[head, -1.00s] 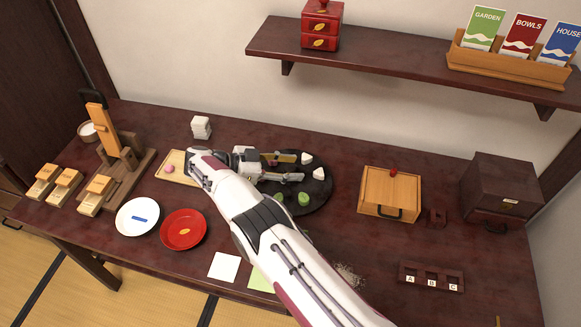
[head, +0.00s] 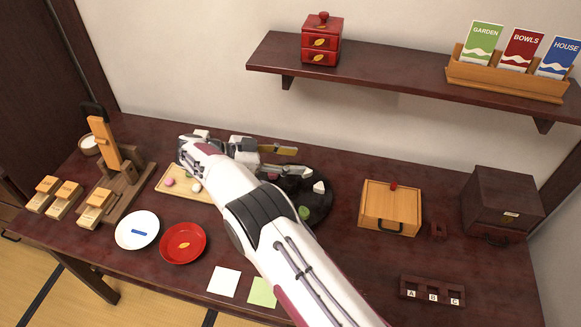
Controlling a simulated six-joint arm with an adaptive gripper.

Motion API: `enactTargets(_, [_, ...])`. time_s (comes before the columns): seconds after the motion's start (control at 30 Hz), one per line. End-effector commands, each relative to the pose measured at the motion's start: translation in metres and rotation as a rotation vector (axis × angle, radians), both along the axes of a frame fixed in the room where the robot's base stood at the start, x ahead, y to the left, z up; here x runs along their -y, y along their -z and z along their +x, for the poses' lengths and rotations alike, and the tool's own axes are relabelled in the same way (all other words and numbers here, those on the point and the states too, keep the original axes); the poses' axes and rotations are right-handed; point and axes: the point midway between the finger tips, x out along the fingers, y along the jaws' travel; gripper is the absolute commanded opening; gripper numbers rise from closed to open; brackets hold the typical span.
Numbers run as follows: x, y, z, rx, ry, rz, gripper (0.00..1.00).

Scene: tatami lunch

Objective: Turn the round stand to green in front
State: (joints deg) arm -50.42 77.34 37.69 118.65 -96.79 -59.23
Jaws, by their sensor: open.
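The round stand (head: 322,205) is a dark disc on the table, right of the middle in the head view. My arm covers much of its left and near part. A green piece (head: 304,213) sits at its near side, beside my arm. A white piece (head: 319,187) sits at its right side, and another white piece (head: 307,171) shows at its far side by my lower fingertip. My gripper (head: 300,161) is open and empty, its fingers pointing right over the stand's far edge. I cannot tell whether a finger touches the stand or a piece.
A wooden tray (head: 205,196) with small sweets lies left of the stand. A white plate (head: 137,240) and red plate (head: 183,256) are nearer. A wooden box (head: 390,207) stands to the right. A wall shelf (head: 400,72) hangs above the back. Table between stand and box is clear.

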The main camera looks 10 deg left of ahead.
Motion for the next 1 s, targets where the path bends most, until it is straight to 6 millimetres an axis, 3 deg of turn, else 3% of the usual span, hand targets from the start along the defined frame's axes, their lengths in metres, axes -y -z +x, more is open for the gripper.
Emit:
enactTargets(0.2, [0.000,-0.009,0.000,-0.001,0.001,-0.001,0.43])
enactTargets(0.67, [-0.001,-0.009,0.003,0.008,-0.010,0.005,0.42])
enactTargets(0.87, [-0.011,-0.008,0.022,0.065,-0.078,0.039,0.42])
enactTargets(1.0, [-0.027,-0.011,0.046,0.132,-0.173,0.088,0.42])
